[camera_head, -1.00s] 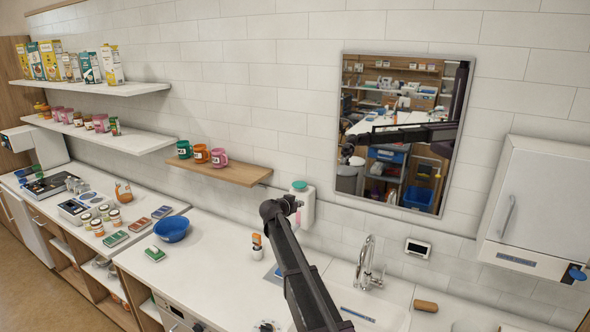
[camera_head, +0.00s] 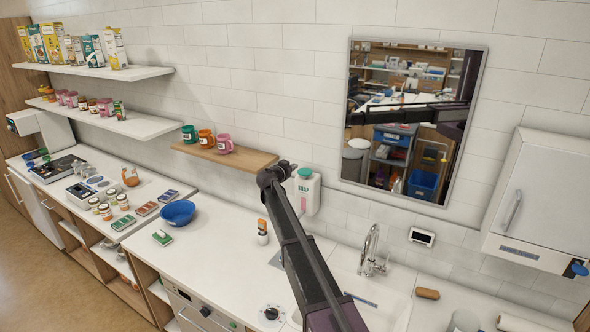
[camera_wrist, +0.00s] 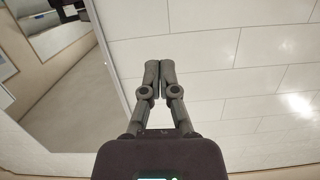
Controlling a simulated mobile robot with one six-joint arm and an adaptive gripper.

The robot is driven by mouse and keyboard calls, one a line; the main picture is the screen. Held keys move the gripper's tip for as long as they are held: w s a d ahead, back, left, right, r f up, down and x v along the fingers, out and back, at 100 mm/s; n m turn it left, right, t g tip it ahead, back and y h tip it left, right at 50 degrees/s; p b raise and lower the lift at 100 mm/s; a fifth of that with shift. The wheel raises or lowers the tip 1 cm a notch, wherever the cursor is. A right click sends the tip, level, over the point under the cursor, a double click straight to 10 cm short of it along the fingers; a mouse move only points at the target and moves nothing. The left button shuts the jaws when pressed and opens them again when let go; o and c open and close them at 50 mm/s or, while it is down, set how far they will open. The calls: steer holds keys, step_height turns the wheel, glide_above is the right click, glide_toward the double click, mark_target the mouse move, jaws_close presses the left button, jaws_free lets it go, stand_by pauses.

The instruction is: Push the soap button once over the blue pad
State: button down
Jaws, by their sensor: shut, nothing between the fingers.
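The white soap dispenser (camera_head: 310,194) is on the tiled wall, right of the wooden shelf. Its round green button (camera_head: 304,172) is on top. My gripper (camera_head: 288,167) is at about the button's height, just left of it in the head view; I cannot tell whether they touch. In the wrist view my gripper (camera_wrist: 160,66) has its fingers together and empty, in front of white tiles; neither dispenser nor button shows there. A pad edge (camera_head: 276,259) shows on the counter left of my arm. My arm hides most of it, and its blue is hard to see.
A wooden shelf (camera_head: 222,155) with several mugs is left of my gripper. The mirror (camera_head: 410,118) is on the right. The faucet (camera_head: 371,250) and sink are right of my arm. A small orange-capped bottle (camera_head: 262,232) stands on the counter.

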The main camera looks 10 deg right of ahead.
steer(key=b, duration=0.2)
glide_above(304, 173)
step_height(304, 173, down, 2)
steer(key=shift+a+f, duration=0.1)
steer(key=shift+f, duration=0.15)
steer(key=shift+f+b, duration=1.6)
steer(key=shift+b, duration=0.2)
steer(key=shift+f+b, duration=1.15)
steer(key=shift+r, duration=0.25)
steer(key=r+p, duration=0.4)
steer(key=shift+s, duration=0.2)
steer(key=p+v, duration=0.2)
steer(key=v, duration=0.8)
